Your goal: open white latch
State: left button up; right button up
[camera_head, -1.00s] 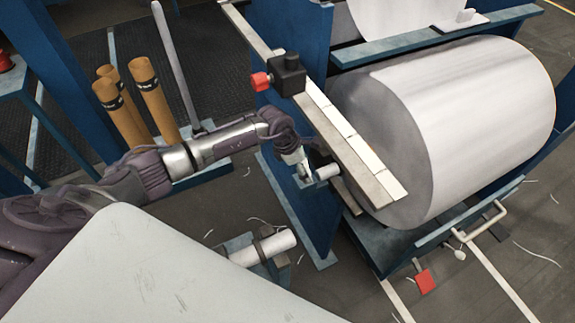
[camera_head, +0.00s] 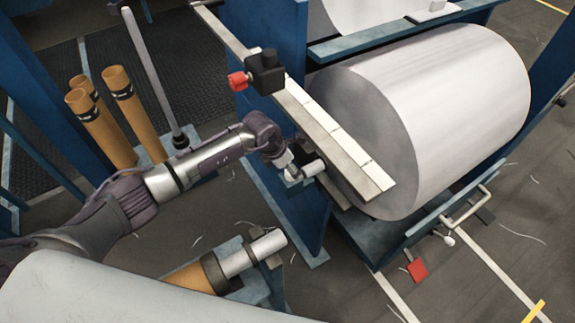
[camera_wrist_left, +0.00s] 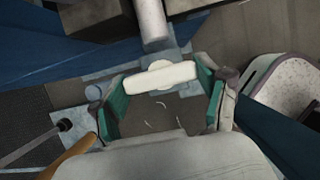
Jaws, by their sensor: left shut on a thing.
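The white latch has a short white cylinder (camera_head: 313,168) on the side of the blue machine frame, beside the big roll. My left gripper (camera_head: 290,173) is at its near end, and the contact is too small to make out there. In the left wrist view, a white crossbar (camera_wrist_left: 160,77) of the latch lies between the green pads of my left gripper (camera_wrist_left: 162,98), which is closed on it. A pale shaft (camera_wrist_left: 151,22) runs from the crossbar toward the frame. My right gripper is not in view.
A large white roll (camera_head: 440,105) sits behind a long pale bar (camera_head: 335,140) with a black clamp and red knob (camera_head: 238,81). Below the latch is another roller end (camera_head: 255,252).

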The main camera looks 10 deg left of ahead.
pick_arm(q)
jog(key=o, duration=1.7)
jog(key=shift+v, duration=3.75)
